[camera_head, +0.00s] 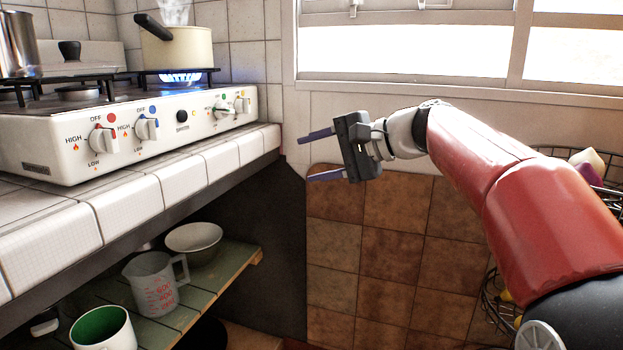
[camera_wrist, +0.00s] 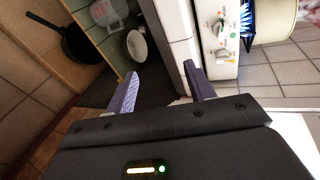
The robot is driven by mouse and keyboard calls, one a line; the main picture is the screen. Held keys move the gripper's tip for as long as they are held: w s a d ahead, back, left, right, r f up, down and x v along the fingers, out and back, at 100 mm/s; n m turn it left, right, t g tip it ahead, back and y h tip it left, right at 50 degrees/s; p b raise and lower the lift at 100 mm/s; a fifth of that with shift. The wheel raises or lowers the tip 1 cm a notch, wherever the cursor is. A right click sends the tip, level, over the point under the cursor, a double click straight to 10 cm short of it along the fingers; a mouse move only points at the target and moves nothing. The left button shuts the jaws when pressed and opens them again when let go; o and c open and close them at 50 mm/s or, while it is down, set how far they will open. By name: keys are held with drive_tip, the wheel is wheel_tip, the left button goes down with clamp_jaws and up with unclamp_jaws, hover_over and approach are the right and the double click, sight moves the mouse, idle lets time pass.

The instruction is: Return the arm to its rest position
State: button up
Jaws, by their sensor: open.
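My gripper (camera_head: 318,155) is open and empty in the head view, its two purple fingers spread apart and pointing left. It hangs in free air to the right of the tiled counter's end, in front of the wall. My red arm reaches in from the right. In the wrist view, my gripper (camera_wrist: 160,88) also shows open with nothing between its fingers. The counter edge and the stove front lie beyond the fingers.
A white stove (camera_head: 130,130) on the tiled counter (camera_head: 130,207) bears a cream pot (camera_head: 178,48) over a lit blue flame. Below, the green shelf (camera_head: 215,283) holds a measuring jug (camera_head: 153,283), a bowl (camera_head: 194,240) and a green-lined cup (camera_head: 102,328). A wire basket (camera_head: 490,300) stands behind my arm.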

drive_tip(key=s+d+f+n+h+p, duration=0.1)
drive_tip(key=s+d+f+n+h, duration=0.1)
drive_tip(key=s+d+f+h, duration=0.2)
drive_tip(key=s+d+f+n+h+p, duration=0.1)
drive_tip(key=s+d+f+h, duration=0.3)
drive_tip(key=s+f, duration=0.6)
drive_tip(key=s+d+f+n+h+p, duration=0.1)
drive_tip(key=s+d+f+n+h, duration=0.2)
drive_tip(key=s, duration=1.1)
drive_tip(key=d+f+h, duration=0.1)
drive_tip(key=d+f, duration=0.2)
drive_tip(key=f, duration=0.2)
drive_tip(key=shift+d+h+p, duration=0.15)
drive_tip(key=shift+h+p, duration=0.15)
drive_tip(key=shift+p, duration=0.1)
